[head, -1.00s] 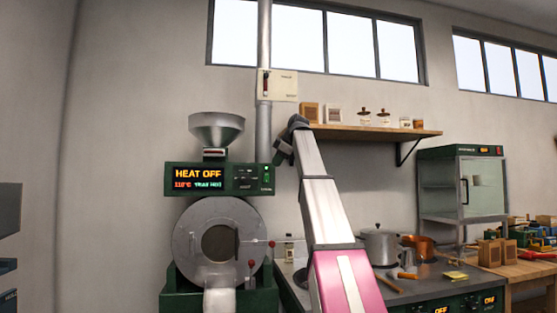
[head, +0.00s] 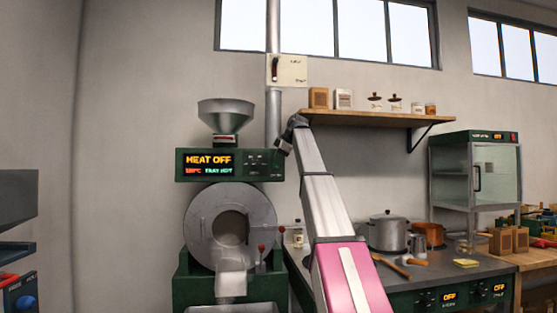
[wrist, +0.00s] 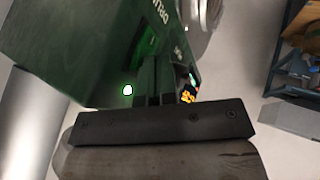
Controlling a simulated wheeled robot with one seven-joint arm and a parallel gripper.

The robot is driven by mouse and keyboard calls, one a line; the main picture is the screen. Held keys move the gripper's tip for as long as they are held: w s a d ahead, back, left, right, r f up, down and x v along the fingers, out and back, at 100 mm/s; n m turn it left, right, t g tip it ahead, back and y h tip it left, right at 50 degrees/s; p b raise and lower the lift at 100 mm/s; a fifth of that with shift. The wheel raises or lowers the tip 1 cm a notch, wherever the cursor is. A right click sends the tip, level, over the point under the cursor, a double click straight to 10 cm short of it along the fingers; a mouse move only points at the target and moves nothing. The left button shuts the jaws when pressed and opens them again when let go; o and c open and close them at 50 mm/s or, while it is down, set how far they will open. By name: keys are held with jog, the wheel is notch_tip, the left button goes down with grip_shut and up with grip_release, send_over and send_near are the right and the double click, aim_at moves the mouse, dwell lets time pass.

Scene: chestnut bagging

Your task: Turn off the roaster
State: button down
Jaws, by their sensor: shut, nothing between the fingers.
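The roaster (head: 230,215) is green with a grey round drum front and a hopper on top. Its control panel (head: 225,173) reads "HEAT OFF" in orange, with a smaller red and cyan line that seems to say "TRAY HOT". My gripper (head: 284,146) is at the right end of this panel and partly covers it. In the wrist view my shut, empty fingers (wrist: 155,88) point at the green panel housing (wrist: 85,45).
A vertical pipe (head: 273,115) rises behind the roaster, with a wall switch box (head: 290,70) on it. A shelf (head: 385,118) with jars hangs to the right. The counter (head: 440,273) below holds pots. A glass cabinet (head: 480,180) stands further right.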

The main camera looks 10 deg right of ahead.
jog(key=shift+w+r, duration=0.15)
jog(key=shift+w, duration=0.15)
jog(key=shift+w+r, duration=0.1)
jog(key=shift+r, duration=0.05)
jog(key=shift+r, duration=0.7)
